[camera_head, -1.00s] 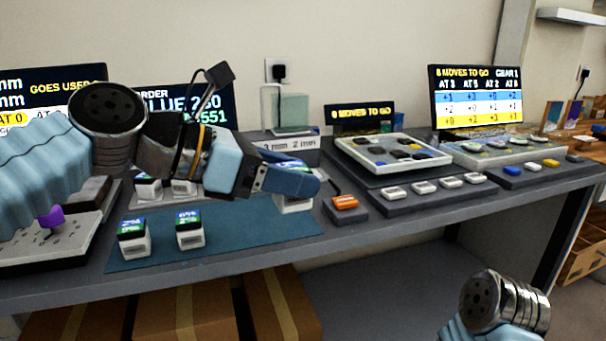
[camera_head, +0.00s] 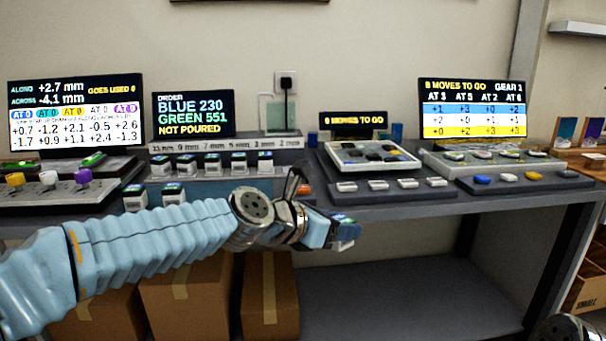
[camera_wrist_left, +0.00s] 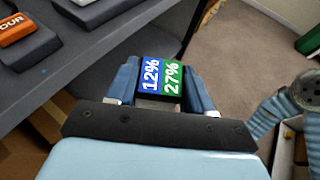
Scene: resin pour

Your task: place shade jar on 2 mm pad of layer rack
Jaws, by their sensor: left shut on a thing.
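My left gripper (camera_head: 346,232) is shut on a shade jar (camera_wrist_left: 162,78) with a blue and green label reading 12% and 27%. In the left wrist view the jar sits between both fingers (camera_wrist_left: 160,88). The layer rack (camera_head: 225,145) stands at the back of the bench, marked from 11 mm at left to 2 mm at right. Several jars (camera_head: 213,164) stand along it.
Two jars (camera_head: 135,197) stand at the bench's left front, behind my arm. An orange button (camera_wrist_left: 16,28) lies on a dark block. A white tray (camera_head: 372,157) and a row of pale keys (camera_head: 408,185) are to the right. Open floor (camera_wrist_left: 235,55) lies beyond the bench edge.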

